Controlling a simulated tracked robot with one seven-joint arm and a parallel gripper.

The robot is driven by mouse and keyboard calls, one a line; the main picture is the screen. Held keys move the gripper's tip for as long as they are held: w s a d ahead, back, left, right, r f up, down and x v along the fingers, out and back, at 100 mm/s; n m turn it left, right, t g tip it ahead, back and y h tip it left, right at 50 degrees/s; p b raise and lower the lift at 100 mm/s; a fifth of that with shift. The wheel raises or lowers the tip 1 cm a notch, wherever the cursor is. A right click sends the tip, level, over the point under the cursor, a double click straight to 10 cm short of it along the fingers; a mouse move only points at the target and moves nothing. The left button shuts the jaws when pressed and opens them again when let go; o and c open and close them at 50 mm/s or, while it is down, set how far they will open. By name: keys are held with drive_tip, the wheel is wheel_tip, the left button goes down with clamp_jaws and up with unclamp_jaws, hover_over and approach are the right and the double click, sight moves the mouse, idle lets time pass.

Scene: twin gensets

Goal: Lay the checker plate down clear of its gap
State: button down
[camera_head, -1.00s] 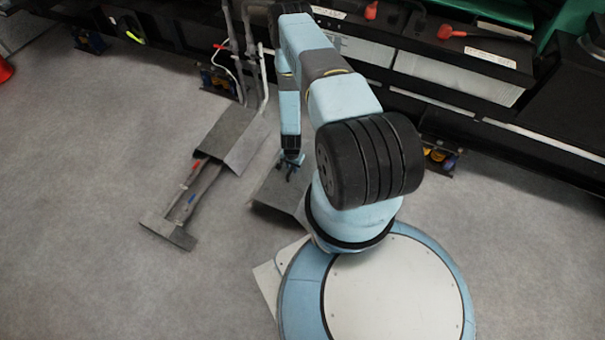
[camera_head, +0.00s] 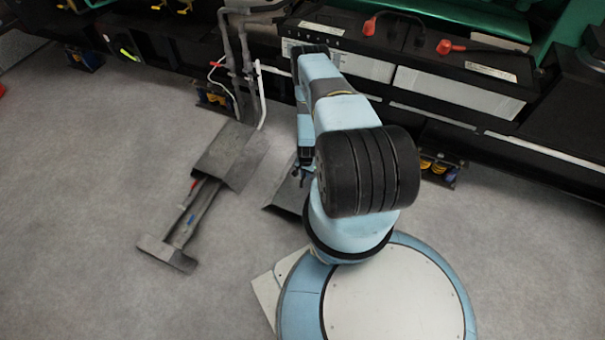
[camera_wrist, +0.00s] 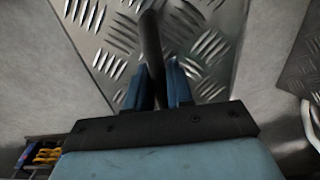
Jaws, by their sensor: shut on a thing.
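The checker plate (camera_wrist: 203,50) fills the middle of the wrist view, with a raised tread pattern and a dark bar-like handle (camera_wrist: 150,35). My gripper (camera_wrist: 160,88) is shut on this handle, its two blue fingers either side of it. In the head view the plate (camera_head: 284,198) shows as a dark piece beside my base, partly hidden by my arm. My gripper (camera_head: 301,174) is above it. I cannot tell whether the plate touches the floor. The open gap (camera_head: 197,212) lies to its left, with pipes and red and blue parts inside; the plate appears clear of it.
Another checker plate (camera_head: 233,152) covers the far part of the channel, and a smaller piece (camera_head: 167,252) lies at its near end. Pipes (camera_head: 243,65) rise behind. Black genset frames with battery boxes (camera_head: 455,95) line the back. Grey floor is free at left and front.

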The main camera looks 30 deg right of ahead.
drive_tip(key=shift+w+d+f, duration=0.1)
drive_tip(key=shift+w+f, duration=0.3)
drive_tip(key=shift+f, duration=0.25)
drive_tip(key=shift+d+f, duration=0.1)
drive_tip(key=shift+f, duration=1.25)
drive_tip(key=c, duration=1)
unclamp_jaws()
wheel_tip(320, 180, up, 12)
